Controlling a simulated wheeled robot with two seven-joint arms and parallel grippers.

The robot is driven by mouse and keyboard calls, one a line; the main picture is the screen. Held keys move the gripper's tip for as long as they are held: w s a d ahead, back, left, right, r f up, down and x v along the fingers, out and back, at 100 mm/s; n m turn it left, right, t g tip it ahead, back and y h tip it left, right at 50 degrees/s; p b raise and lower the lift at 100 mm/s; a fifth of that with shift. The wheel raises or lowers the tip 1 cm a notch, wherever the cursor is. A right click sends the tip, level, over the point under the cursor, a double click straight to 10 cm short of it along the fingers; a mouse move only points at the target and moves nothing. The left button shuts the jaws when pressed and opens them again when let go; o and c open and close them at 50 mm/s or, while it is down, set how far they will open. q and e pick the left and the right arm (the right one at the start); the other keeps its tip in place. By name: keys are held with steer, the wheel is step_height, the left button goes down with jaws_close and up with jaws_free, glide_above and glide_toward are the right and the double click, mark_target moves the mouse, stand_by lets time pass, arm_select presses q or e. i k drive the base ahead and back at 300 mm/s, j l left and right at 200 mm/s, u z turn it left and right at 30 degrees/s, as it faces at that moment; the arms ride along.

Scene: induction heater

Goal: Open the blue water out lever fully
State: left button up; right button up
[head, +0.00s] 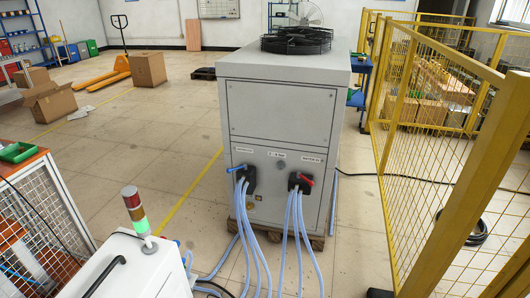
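The blue lever (237,169) sits at the top of a dark valve block (248,184) on the left of the grey cabinet's front (276,115). Its handle points left, close to level. A red lever (305,179) sits on a similar dark block to the right. Light blue hoses (299,225) run from both blocks down to the floor. Small labels above the blocks are too small to read surely. Neither gripper can be made out in the head view.
A yellow mesh fence (462,150) closes the right side. A white machine (130,268) with a signal light (136,212) stands at front left, beside an orange-topped mesh cage (38,215). Hoses lie on the floor before the cabinet. A small dark shape at the bottom edge is unclear.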

mark_target(229, 170)
steer(key=i+l+u, duration=0.3)
steer(key=i, duration=0.2)
steer(key=i+l+u, duration=0.3)
steer(key=i+l, duration=0.2)
